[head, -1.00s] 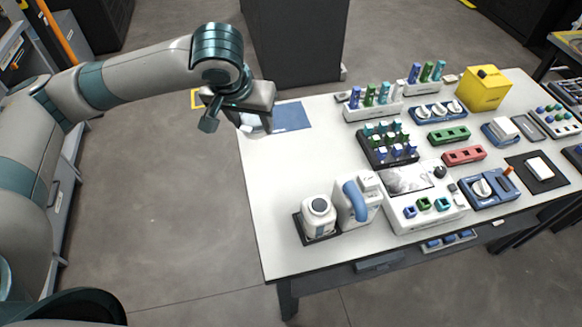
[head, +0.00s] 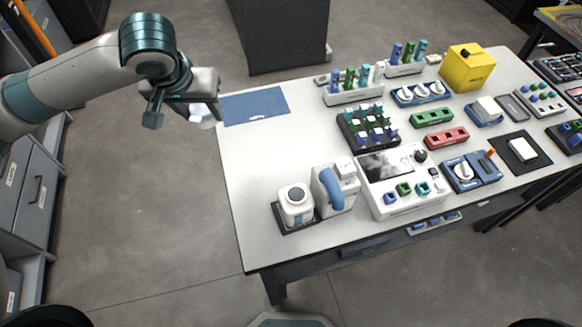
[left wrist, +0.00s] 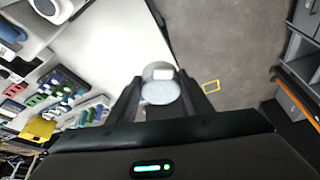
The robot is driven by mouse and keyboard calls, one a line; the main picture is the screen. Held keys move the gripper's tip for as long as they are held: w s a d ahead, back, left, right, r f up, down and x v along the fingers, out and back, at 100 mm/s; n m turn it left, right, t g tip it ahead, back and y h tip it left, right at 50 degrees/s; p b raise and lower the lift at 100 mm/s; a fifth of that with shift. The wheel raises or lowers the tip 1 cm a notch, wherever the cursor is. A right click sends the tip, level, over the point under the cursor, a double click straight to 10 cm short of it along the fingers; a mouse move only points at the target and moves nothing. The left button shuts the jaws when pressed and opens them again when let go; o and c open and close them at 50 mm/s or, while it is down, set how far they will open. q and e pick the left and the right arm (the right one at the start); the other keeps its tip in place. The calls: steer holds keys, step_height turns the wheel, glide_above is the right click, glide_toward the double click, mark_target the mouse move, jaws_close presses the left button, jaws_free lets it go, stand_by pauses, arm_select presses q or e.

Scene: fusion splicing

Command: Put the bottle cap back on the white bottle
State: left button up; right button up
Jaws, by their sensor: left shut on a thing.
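The white bottle (head: 296,207) stands upright in a dark square tray (head: 283,226) near the table's front left corner. Its top shows a dark round opening. My left gripper (head: 204,108) is at the table's far left corner, beside the blue mat and well away from the bottle. It is shut on the white bottle cap (left wrist: 160,84), seen between the fingers in the left wrist view. The cap also shows as a small white piece below the gripper in the head view (head: 201,116). The bottle's top appears at the upper left of the left wrist view (left wrist: 46,7). My right gripper is out of view.
A blue mat (head: 256,106) lies at the far left of the table (head: 262,160). A white device with a blue handle (head: 334,189) stands close to the bottle's right. The splicer (head: 404,180) and racks fill the right. The table between mat and bottle is clear.

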arm_select(q)
steer(key=shift+s+d+f+m, duration=0.2)
steer(key=shift+d+m, duration=0.3)
steer(key=s+d+f+m+g+h+p, duration=0.1)
steer(key=s+d+f+m+p, duration=0.1)
steer(key=d+m, duration=0.4)
steer(key=s+d+f+m+g+h+p, duration=0.1)
steer(key=s+d+f+m+g+h, duration=0.1)
steer(key=s+d+m, duration=0.2)
steer(key=s+d+f+m+g+h+p, duration=0.1)
steer(key=s+d+f+m+g+p, duration=0.1)
steer(key=d+m, duration=0.6)
steer(key=shift+s+d+m+h+p, duration=0.1)
steer(key=shift+s+m+h+p, duration=0.2)
steer(key=shift+s+m, duration=0.4)
steer(key=shift+s+f, duration=0.1)
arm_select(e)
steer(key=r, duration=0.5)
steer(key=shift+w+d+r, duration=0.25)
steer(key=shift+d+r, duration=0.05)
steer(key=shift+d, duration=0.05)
arm_select(q)
steer(key=shift+f, duration=0.1)
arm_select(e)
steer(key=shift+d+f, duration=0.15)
